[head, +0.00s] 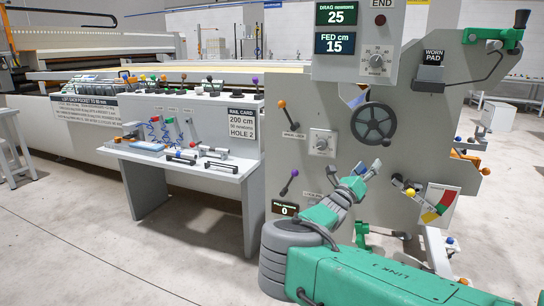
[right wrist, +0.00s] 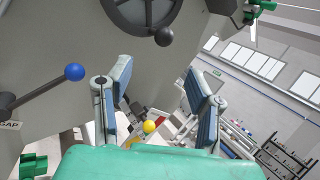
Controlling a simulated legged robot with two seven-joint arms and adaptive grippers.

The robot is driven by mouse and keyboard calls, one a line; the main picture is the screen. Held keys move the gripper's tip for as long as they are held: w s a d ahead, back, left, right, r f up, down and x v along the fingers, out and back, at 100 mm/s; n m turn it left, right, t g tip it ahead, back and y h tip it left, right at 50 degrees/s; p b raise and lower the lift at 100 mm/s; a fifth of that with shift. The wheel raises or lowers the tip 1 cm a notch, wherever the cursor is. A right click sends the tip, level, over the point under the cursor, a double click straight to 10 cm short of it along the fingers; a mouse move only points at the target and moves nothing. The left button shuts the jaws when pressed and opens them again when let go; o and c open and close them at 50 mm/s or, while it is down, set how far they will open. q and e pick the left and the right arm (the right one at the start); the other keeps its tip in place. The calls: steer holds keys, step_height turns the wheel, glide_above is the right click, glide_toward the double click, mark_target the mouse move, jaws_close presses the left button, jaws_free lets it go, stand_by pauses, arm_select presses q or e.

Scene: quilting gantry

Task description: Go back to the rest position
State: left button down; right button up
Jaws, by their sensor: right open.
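My right gripper (head: 367,172) is in front of the grey machine panel (head: 310,85), below the dark handwheel (head: 374,124). In the right wrist view my right gripper (right wrist: 162,98) has its two blue-grey fingers spread wide, with nothing between them. The handwheel (right wrist: 145,12) shows above the fingers there, apart from them. A lever with a blue knob (right wrist: 75,72) is to the left of the fingers. A lever with a yellow knob (right wrist: 149,126) shows beyond the gap between them. My left gripper is in neither view.
A white bench (head: 190,165) with several small tools stands left of the panel. Levers with orange (head: 282,103) and purple (head: 294,172) knobs stick out left of the handwheel. A crank (head: 490,60) juts out at upper right. The floor (head: 90,235) at left is clear.

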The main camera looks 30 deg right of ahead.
steer(key=s+d+f+m+g+y+p, duration=0.1)
steer(key=s+d+f+m+g+y, duration=0.2)
steer(key=s+f, duration=0.35)
steer(key=s+d+f+m+g+y+p, duration=0.1)
steer(key=s+d+f+m+g+y, duration=0.15)
steer(key=s+f+m, duration=0.35)
steer(key=s+a+f+m+g+y+p, duration=0.1)
steer(key=s+a+f+m+g+y, duration=0.15)
steer(key=s+f, duration=0.35)
steer(key=s+a+f+m+g+y+p, duration=0.1)
steer(key=s+a+f+m+y, duration=0.25)
steer(key=s, duration=0.55)
steer(key=s+a+f+m+y+p, duration=0.2)
steer(key=s+a+f+y, duration=0.35)
steer(key=a, duration=0.45)
steer(key=s+a+r+m+t+y+p, duration=0.1)
steer(key=s+a+r+m, duration=0.1)
steer(key=a, duration=0.6)
steer(key=s+a+r+m+t+y+p, duration=0.1)
steer(key=a+m, duration=0.3)
steer(key=a, duration=0.4)
steer(key=s+a+r+m+t+y+p, duration=0.1)
steer(key=s+a+r+m+y, duration=0.1)
steer(key=a, duration=0.7)
steer(key=shift+s+r+m+y, duration=0.35)
steer(key=shift+s+m+y, duration=0.15)
steer(key=shift+s+m, duration=0.45)
